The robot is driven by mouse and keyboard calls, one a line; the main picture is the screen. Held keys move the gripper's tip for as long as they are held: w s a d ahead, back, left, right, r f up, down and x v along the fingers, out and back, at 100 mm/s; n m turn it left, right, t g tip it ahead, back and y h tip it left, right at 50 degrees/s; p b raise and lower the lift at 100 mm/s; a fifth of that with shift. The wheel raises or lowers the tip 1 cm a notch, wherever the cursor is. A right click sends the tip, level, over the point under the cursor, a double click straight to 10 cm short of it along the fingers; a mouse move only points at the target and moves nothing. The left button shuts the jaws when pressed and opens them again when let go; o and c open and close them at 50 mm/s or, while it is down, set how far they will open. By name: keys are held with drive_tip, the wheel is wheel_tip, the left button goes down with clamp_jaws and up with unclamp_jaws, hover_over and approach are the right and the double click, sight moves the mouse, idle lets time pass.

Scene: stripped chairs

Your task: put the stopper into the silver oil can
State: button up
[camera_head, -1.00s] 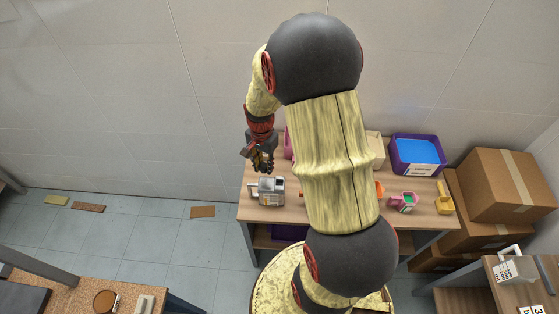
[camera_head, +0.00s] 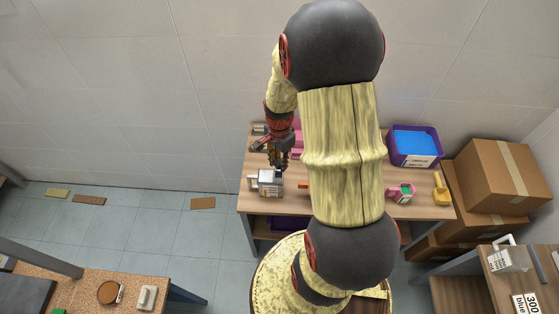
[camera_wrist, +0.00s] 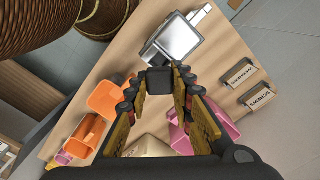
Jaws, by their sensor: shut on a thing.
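The silver oil can (camera_head: 270,183) stands near the left front of the table. In the wrist view, the silver oil can (camera_wrist: 174,38) is at the top, just beyond the fingertips, with its square top facing the camera. My gripper (camera_head: 280,163) is just above and behind the can in the head view. In the wrist view, my gripper (camera_wrist: 160,92) is shut on a dark, blocky stopper (camera_wrist: 159,79). The stopper appears close to the can's near edge. I cannot tell whether they touch. The can's opening is not clear.
Orange containers (camera_wrist: 108,97) and a pink container (camera_wrist: 183,138) stand on the table (camera_wrist: 222,60). Two label stands (camera_wrist: 240,73) are to the right. A purple bin with blue contents (camera_head: 412,142) is at the back right. My arm hides the table's middle in the head view.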

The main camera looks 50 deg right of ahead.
drive_tip(key=b, duration=0.2)
hover_over(279, 177)
drive_tip(key=shift+d+f, duration=0.1)
drive_tip(key=shift+f, duration=2.05)
drive_tip(key=shift+f+b, duration=0.3)
drive_tip(key=shift+f, duration=0.1)
drive_tip(key=o, duration=0.9)
wheel_tip(279, 177, up, 12)
drive_tip(key=shift+r, duration=0.1)
